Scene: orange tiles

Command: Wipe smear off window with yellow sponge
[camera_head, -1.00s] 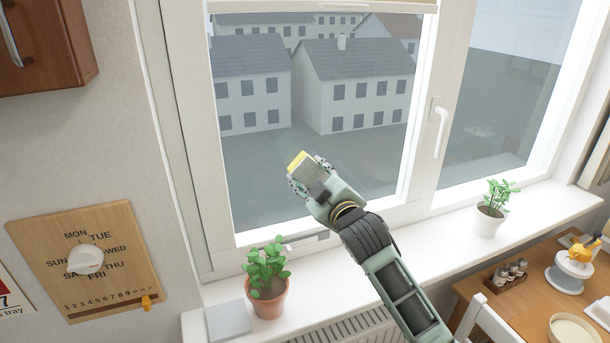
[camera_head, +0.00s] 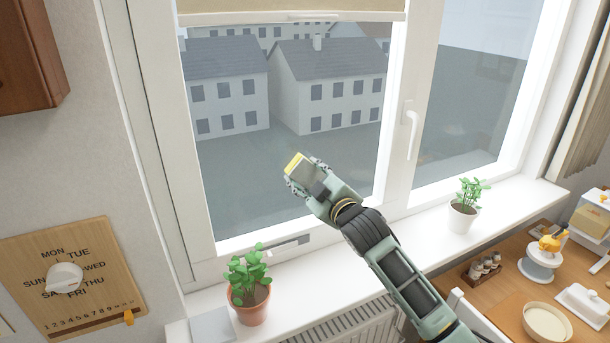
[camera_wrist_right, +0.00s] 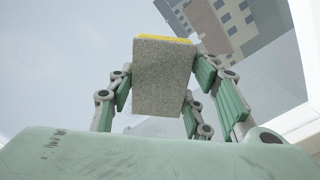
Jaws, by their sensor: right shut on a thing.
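My right gripper (camera_head: 298,177) is shut on the sponge (camera_head: 295,163), which has a yellow layer and a grey layer. In the right wrist view the sponge (camera_wrist_right: 162,75) sits between the fingers, grey side toward the camera and yellow edge at the top. The gripper is in front of the lower middle of the left window pane (camera_head: 240,165). I cannot tell whether the sponge touches the glass. A faint brownish smudge, perhaps the smear, shows on the glass just above the sponge (camera_head: 297,152). My left gripper is not in view.
A potted plant (camera_head: 249,305) stands on the sill below left of my arm; another small plant (camera_head: 463,215) stands on the sill at right. The window handle (camera_head: 411,128) sticks out from the frame. A wooden table (camera_head: 500,300) with dishes is at lower right.

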